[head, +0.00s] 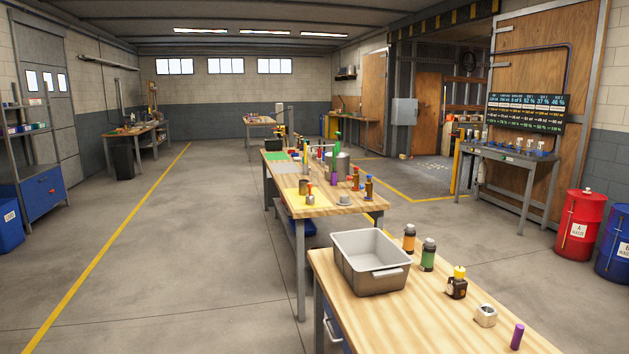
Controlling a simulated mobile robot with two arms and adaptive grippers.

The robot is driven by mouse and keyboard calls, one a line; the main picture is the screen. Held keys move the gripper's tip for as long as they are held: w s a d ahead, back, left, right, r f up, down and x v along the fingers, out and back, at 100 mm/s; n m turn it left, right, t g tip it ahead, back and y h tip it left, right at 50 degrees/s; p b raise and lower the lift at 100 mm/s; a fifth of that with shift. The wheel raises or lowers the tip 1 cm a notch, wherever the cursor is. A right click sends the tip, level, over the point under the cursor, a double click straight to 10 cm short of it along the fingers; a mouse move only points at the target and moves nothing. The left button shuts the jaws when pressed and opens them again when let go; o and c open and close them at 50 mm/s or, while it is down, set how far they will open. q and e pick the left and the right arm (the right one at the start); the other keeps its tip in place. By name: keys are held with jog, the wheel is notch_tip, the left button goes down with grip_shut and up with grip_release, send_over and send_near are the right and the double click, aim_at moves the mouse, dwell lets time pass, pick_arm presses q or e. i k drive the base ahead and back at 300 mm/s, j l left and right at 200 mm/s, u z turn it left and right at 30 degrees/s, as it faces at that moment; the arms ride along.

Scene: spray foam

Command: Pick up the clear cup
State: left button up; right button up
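I cannot make out a clear cup for certain. Several small pale containers (517,143) stand on the grey metal bench at the right, too small to tell what they are. On the middle wooden table (325,208), a brown cup-like container (304,186) stands on a yellow mat, and a small grey item (344,200) lies near the front edge. Neither of my grippers is in the head view.
A grey bin (345,265) and several bottles, including a green one (428,255), stand on the near wooden table (375,318). A red drum (580,224) and a blue drum (615,245) stand at the right. The left floor is open.

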aim_at(313, 172)
jog(key=i+u, duration=0.45)
jog(key=i, duration=1.25)
jog(key=i+j, duration=0.1)
jog(key=i, duration=2.5)
jog(key=i+z, duration=0.45)
jog(key=i+j+z, duration=0.4)
jog(key=i, duration=0.2)
jog(key=i+j+z, duration=0.45)
jog(key=i+l, duration=0.05)
jog(key=i, duration=0.05)
